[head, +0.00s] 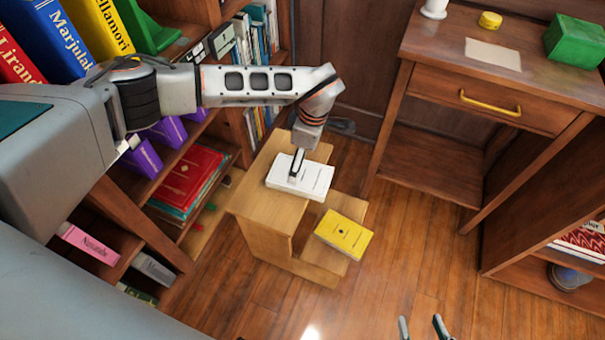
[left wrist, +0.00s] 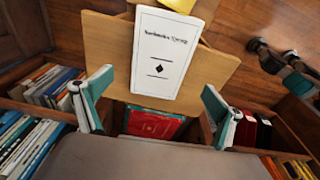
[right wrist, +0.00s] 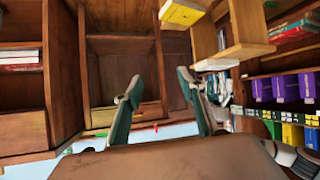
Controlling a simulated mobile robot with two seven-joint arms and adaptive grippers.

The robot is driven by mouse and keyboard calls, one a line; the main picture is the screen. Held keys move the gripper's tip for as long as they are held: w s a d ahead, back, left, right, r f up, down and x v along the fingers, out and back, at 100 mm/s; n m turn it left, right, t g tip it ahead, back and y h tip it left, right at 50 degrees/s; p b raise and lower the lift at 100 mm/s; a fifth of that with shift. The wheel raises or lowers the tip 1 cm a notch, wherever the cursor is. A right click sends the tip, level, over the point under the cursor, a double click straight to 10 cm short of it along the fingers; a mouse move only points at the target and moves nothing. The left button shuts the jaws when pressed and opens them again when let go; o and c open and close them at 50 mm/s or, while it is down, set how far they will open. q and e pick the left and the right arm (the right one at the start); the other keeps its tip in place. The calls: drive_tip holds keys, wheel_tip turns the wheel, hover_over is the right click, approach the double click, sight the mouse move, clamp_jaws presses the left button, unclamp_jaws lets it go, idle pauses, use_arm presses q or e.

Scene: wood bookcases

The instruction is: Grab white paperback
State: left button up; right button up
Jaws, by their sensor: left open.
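The white paperback (head: 313,178) lies flat on the top step of a wooden step stool (head: 262,203). My left gripper (head: 295,175) points down over the book's left part. In the left wrist view, its fingers (left wrist: 156,82) are open and apart, with nothing between them. The white cover with black title and diamond (left wrist: 162,52) shows just beyond them. I cannot tell whether a fingertip touches the book. My right gripper (head: 421,326) is at the bottom edge of the head view. It is open and empty, as the right wrist view (right wrist: 160,82) also shows.
A yellow book (head: 343,234) lies on the stool's lower step. A bookcase with books, including a red one (head: 187,177), stands at the left. A desk (head: 470,65) holding a green box (head: 574,41) stands at the right. The floor (head: 410,250) between is clear.

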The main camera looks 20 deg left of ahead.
sight(301, 174)
use_arm(q)
wheel_tip(301, 174, down, 6)
drive_tip(key=shift+s+f+b, duration=0.15)
drive_tip(key=shift+f+b, duration=0.05)
drive_tip(key=shift+b, duration=0.9)
drive_tip(key=shift+a+f, duration=0.1)
drive_tip(key=shift+f, duration=0.25)
drive_tip(key=shift+w+r, duration=0.15)
drive_tip(key=shift+w, duration=0.1)
drive_tip(key=c, duration=1.4)
use_arm(e)
drive_tip(key=shift+w+a+r+m+y, duration=0.15)
drive_tip(key=shift+w+a+r, duration=0.1)
drive_tip(key=shift+a+r, duration=0.25)
drive_tip(key=shift+w+a+r+m+y, duration=0.15)
drive_tip(key=shift+w+a+r, duration=0.1)
drive_tip(key=shift+a, duration=0.4)
